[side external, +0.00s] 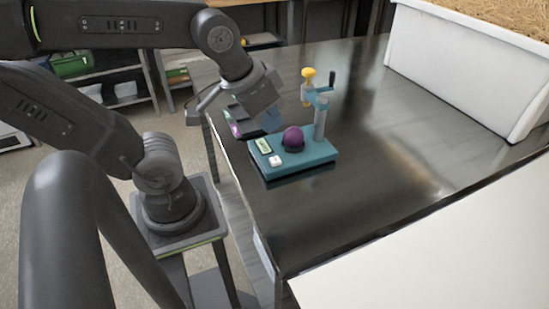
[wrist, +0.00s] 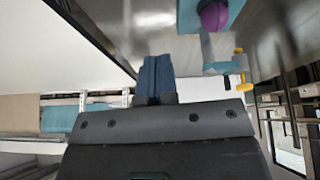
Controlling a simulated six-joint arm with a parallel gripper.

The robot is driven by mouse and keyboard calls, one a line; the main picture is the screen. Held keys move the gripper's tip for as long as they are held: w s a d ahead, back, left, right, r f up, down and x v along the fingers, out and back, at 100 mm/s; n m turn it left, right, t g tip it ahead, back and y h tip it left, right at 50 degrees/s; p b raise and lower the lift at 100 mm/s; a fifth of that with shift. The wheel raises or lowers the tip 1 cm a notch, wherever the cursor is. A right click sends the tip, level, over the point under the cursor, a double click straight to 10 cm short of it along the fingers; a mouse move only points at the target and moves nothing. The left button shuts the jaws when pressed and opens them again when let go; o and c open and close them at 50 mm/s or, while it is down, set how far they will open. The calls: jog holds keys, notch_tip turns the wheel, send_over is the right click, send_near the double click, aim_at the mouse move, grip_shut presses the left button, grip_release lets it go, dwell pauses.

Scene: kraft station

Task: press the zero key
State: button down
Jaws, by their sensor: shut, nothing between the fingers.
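A teal bench device (side external: 315,156) stands on the dark table near its left edge. Its base carries a small pale display (side external: 264,146) and a white key (side external: 275,161) at the front left; I cannot read any marking on the key. A purple ball (side external: 293,138) sits on the base, beside an upright post. My gripper (side external: 272,121) is above and just behind the display end, apart from the key. In the wrist view its blue-grey fingers (wrist: 156,78) are together and empty. The purple ball (wrist: 213,15) shows at the top there; the key is not visible.
The post (side external: 320,118) holds an arm with a yellow knob (side external: 308,74) and a dark handle, close to the right of my gripper. A white bin (side external: 460,65) stands at the back right. A pale board (side external: 440,250) fills the front right. The table's middle is clear.

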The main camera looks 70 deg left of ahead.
jog(key=n+g, duration=0.1)
jog(key=n, duration=0.1)
jog(key=n+g+h, duration=0.7)
jog(key=n+h, duration=0.2)
jog(key=n, duration=1.2)
send_over(277, 158)
notch_tip(277, 158, down, 2)
jog(key=f, duration=0.1)
jog(key=shift+r, duration=0.25)
jog(key=shift+f, duration=0.15)
jog(key=shift+f, duration=4.3)
jog(key=shift+f, duration=0.15)
jog(key=shift+f, duration=0.25)
